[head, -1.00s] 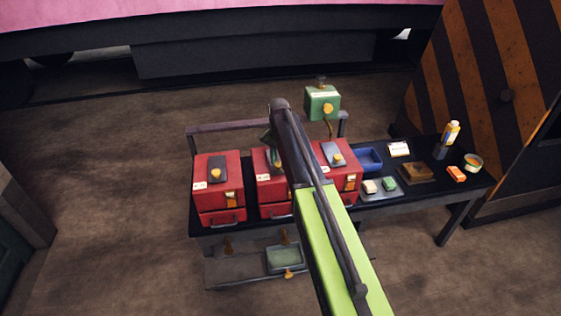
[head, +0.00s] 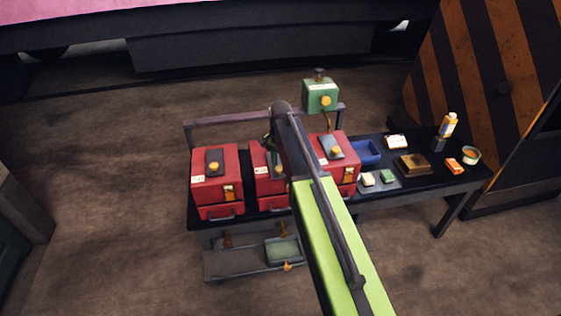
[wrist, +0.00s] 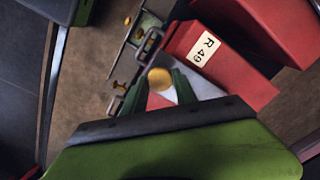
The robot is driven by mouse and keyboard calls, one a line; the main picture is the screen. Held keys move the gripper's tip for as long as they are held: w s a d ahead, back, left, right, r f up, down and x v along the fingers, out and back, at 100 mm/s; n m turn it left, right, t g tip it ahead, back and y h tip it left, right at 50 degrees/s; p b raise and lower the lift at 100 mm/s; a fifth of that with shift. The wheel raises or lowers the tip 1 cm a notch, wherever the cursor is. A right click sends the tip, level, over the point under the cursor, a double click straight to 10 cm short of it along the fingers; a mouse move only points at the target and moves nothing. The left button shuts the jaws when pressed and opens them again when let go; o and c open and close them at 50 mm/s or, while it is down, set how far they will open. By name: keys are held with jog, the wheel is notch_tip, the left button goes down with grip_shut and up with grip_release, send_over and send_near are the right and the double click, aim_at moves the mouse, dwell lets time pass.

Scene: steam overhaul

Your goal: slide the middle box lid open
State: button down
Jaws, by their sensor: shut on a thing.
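Three red boxes stand in a row on the dark bench. The middle red box (head: 264,181) is partly hidden behind my arm. Its lid and most of its top are hidden in the head view. In the wrist view the red box (wrist: 235,75) bears a label reading R 49, and a round brass knob (wrist: 160,79) sits between my fingertips. My gripper (wrist: 159,84) is shut on this knob. A pale grey surface and a patch of red show beside the fingers. How far the lid is open cannot be told.
The left red box (head: 216,178) and right red box (head: 337,162) flank the middle one closely. A green box (head: 320,96) stands behind on a post. A blue tray (head: 367,152) and several small items lie to the right. A lower shelf (head: 232,264) sits below.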

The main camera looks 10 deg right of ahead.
jog(key=shift+s, duration=0.2)
jog(key=c, duration=1)
grip_release()
jog(key=shift+o, duration=0.2)
notch_tip(320, 180, up, 17)
jog(key=p, duration=1.7)
jog(key=shift+r, duration=0.15)
